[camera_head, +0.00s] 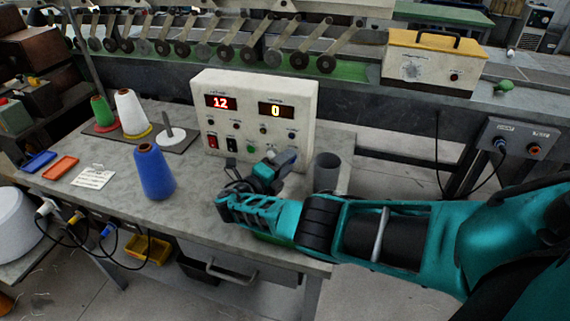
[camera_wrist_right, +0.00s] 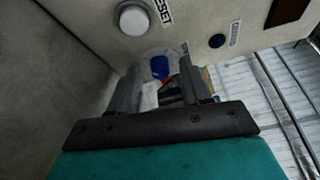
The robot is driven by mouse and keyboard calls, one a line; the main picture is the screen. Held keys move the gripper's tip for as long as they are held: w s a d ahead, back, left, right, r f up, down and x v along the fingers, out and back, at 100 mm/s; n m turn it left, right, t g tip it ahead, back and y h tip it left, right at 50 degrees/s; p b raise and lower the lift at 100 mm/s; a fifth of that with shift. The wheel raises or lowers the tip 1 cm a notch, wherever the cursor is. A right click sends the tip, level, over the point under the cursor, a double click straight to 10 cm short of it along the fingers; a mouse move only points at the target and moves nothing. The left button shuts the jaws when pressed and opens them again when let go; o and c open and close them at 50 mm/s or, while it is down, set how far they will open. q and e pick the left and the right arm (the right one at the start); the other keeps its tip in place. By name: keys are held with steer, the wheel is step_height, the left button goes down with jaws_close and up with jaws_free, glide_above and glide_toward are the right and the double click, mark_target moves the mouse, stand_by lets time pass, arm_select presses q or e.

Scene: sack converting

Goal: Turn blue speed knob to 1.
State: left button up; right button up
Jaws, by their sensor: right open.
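The control box (camera_head: 243,96) stands on the grey table, with a red "12" on its left display and a yellow "0" on its right one. My right gripper (camera_head: 266,172) is at the lower right of its front and hides part of the panel. In the right wrist view its two fingers (camera_wrist_right: 161,90) are open. A blue piece (camera_wrist_right: 160,67), seemingly the knob, shows between them; I cannot tell whether they touch it. A small dark blue button (camera_wrist_right: 217,40) sits apart, to its right. No dial numbers are readable. My left gripper is not in view.
A blue cone (camera_head: 153,172) stands left of my right gripper, and a grey cup (camera_head: 326,172) stands to its right. White (camera_head: 131,113) and green (camera_head: 103,112) cones are farther left. A grey box (camera_head: 518,139) with cabled connectors is at the right.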

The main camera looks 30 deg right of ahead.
steer(key=v, duration=1.2)
steer(key=shift+s+a+p, duration=0.15)
steer(key=shift+a+p, duration=0.2)
steer(key=shift+a, duration=0.05)
